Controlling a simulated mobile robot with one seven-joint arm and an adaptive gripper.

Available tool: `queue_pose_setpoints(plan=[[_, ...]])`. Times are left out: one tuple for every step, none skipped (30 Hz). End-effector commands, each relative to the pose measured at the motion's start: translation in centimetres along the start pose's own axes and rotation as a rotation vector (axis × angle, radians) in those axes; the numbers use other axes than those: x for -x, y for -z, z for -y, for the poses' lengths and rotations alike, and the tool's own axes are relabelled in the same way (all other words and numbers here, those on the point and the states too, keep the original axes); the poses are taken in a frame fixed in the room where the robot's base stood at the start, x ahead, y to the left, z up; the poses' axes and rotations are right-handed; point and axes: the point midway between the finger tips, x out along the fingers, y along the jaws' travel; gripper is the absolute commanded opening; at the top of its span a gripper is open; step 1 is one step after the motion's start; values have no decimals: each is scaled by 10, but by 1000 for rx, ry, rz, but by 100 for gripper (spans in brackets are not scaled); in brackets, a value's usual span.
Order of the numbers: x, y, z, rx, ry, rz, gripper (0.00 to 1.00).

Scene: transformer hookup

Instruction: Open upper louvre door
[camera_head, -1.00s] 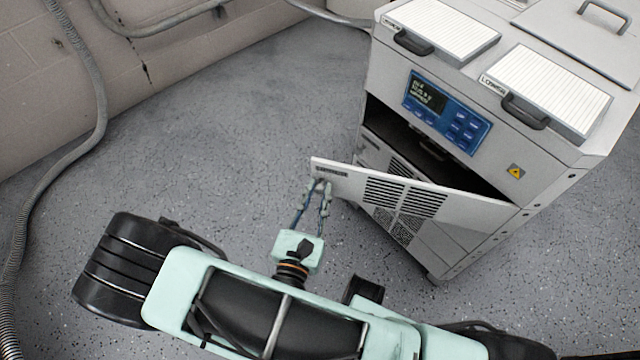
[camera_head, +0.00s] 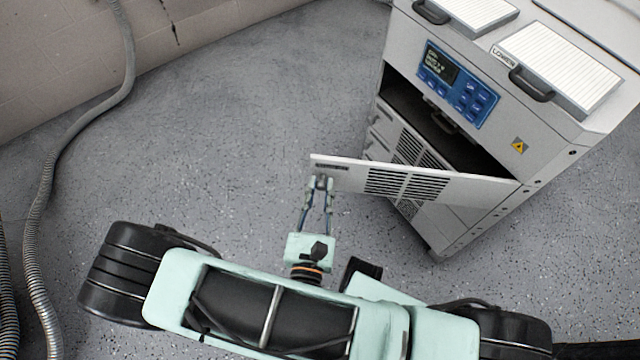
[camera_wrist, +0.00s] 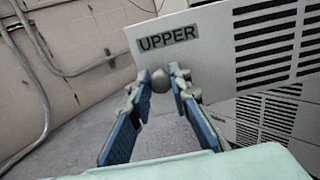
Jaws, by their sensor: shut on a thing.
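The upper louvre door (camera_head: 405,184) stands swung out from the grey cabinet (camera_head: 490,135), hinged at its right side, with the dark opening showing behind it. In the wrist view its white panel carries a label "UPPER" (camera_wrist: 168,38) and black louvre slots (camera_wrist: 268,40). A round grey knob (camera_wrist: 160,80) sits below the label. My gripper (camera_head: 320,185) is at the door's free left end. In the wrist view my gripper (camera_wrist: 160,82) has its two blue-padded fingers closed around the knob.
A second louvred panel (camera_head: 408,145) shows on the cabinet behind and below the open door. A blue control panel (camera_head: 457,84) and two handled lids are above. Hoses (camera_head: 75,140) run along the wall at left. The floor left of the door is clear.

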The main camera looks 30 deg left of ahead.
Motion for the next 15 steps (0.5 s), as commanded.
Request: queue_pose_setpoints(plan=[[1, 0, 0, 0, -2, -1, 0], [1, 0, 0, 0, -2, -1, 0], [1, 0, 0, 0, -3, -1, 0], [1, 0, 0, 0, -3, -1, 0], [1, 0, 0, 0, -4, -1, 0], [1, 0, 0, 0, -4, -1, 0], [1, 0, 0, 0, -4, -1, 0], [1, 0, 0, 0, -4, -1, 0], [1, 0, 0, 0, -4, -1, 0], [1, 0, 0, 0, -4, -1, 0], [1, 0, 0, 0, -4, -1, 0], [1, 0, 0, 0, -4, -1, 0], [1, 0, 0, 0, -4, -1, 0], [1, 0, 0, 0, -4, -1, 0], [1, 0, 0, 0, -3, -1, 21]])
